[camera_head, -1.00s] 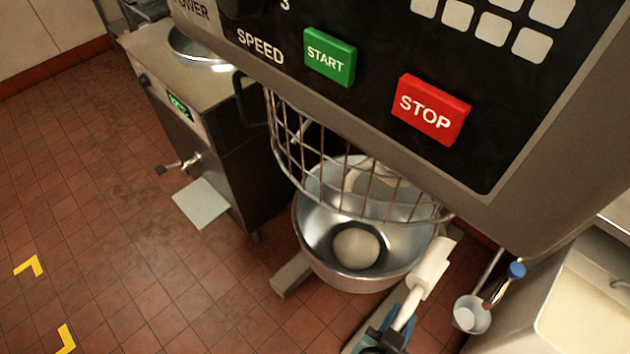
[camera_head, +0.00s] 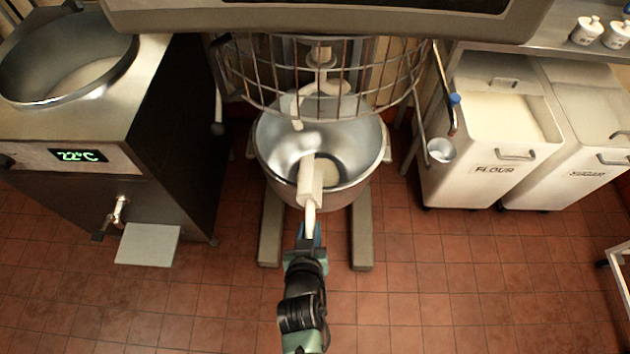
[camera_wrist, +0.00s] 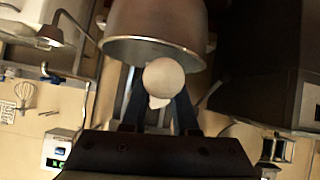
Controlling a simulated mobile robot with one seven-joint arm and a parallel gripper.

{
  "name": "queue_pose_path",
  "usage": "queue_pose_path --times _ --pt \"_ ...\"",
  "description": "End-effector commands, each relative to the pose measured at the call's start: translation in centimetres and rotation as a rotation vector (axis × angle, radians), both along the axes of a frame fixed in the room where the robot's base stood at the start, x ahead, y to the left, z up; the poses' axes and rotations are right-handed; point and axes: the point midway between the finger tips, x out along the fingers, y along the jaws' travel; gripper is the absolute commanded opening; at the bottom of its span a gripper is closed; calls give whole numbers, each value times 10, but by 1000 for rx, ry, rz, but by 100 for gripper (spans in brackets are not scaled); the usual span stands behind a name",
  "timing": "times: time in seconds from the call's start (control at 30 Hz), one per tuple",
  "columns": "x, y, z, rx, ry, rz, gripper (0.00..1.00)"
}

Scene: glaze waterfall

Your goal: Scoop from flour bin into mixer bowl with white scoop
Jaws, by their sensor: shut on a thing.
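My gripper (camera_head: 309,238) is shut on the handle of the white scoop (camera_head: 311,184). The scoop points away from me and overlaps the front rim of the steel mixer bowl (camera_head: 277,171) in the head view. I cannot tell if it holds flour. The bowl has pale contents at its bottom. In the wrist view, the scoop's rounded pale end (camera_wrist: 163,77) shows between my dark fingers (camera_wrist: 158,112), with the bowl's outside (camera_wrist: 155,49) beyond it. The flour bin (camera_head: 485,178), labelled FLOUR, stands at the right with pale flour inside.
A wire guard (camera_head: 330,75) hangs above the bowl. A sugar bin (camera_head: 580,172) adjoins the flour bin. A blue-ended ladle (camera_head: 440,150) hangs left of the flour bin. A steel machine (camera_head: 170,120) stands left. The tiled floor (camera_head: 440,290) in front is clear.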

Motion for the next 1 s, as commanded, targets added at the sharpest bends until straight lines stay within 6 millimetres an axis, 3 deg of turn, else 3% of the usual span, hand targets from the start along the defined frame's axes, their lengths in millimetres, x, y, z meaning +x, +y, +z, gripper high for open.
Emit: queue_pose_path --times 0.1,0.4,0.87,1.0 --pt "27 10 -11 -39 -3 36 0" --pt "74 22 -32 -122 -9 144 0" --pt "86 23 -40 -155 -13 194 0" --pt "98 22 -40 -183 -17 241 0"
